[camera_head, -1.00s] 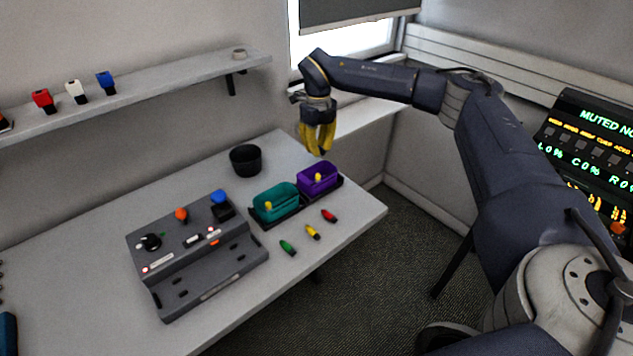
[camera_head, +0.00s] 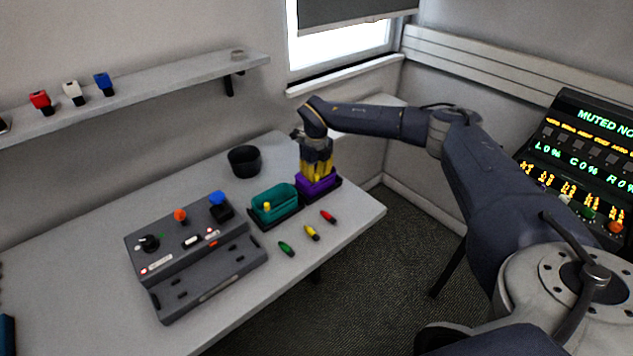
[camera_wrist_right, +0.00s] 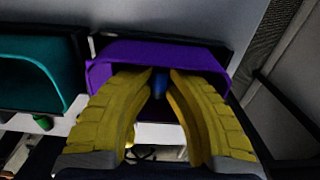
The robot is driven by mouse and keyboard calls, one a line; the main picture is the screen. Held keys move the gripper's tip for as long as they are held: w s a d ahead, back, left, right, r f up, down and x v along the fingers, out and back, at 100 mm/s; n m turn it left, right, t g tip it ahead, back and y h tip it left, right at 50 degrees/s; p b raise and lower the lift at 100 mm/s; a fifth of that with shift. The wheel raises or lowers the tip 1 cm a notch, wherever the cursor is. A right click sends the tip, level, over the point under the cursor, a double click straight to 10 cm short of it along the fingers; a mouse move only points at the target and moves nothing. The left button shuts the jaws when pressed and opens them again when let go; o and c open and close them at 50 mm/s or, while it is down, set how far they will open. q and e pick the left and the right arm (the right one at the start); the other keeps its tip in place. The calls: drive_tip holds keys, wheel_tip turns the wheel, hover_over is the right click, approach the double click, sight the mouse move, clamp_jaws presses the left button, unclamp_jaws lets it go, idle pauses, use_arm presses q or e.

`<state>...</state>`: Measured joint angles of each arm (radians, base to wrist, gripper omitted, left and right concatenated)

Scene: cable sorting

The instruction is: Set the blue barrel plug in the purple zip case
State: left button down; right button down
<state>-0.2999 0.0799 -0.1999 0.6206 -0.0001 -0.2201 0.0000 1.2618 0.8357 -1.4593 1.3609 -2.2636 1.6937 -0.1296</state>
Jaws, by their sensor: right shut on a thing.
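The purple zip case (camera_head: 331,189) stands open in a dark tray at the table's back right; its purple wall (camera_wrist_right: 165,50) also fills the upper middle of the right wrist view. My right gripper (camera_head: 316,178) points down, with its yellow fingertips at the case's opening. In the right wrist view the fingers (camera_wrist_right: 160,78) are closed on the blue barrel plug (camera_wrist_right: 158,86), only partly visible between them. The plug is hidden by the fingers in the head view. Whether it touches the case floor I cannot tell. My left gripper is not in view.
A teal case (camera_head: 285,194) with a yellow piece inside stands left of the purple one. Green (camera_head: 286,248), yellow (camera_head: 312,233) and red (camera_head: 328,216) plugs lie in front. A grey panel (camera_head: 190,250) and a black cup (camera_head: 244,161) stand further left.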

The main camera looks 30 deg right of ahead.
drive_tip(key=shift+f, duration=0.7)
drive_tip(key=shift+f, duration=0.1)
drive_tip(key=c, duration=1.4)
unclamp_jaws()
wheel_tip(320, 180, up, 12)
drive_tip(key=shift+r, duration=0.15)
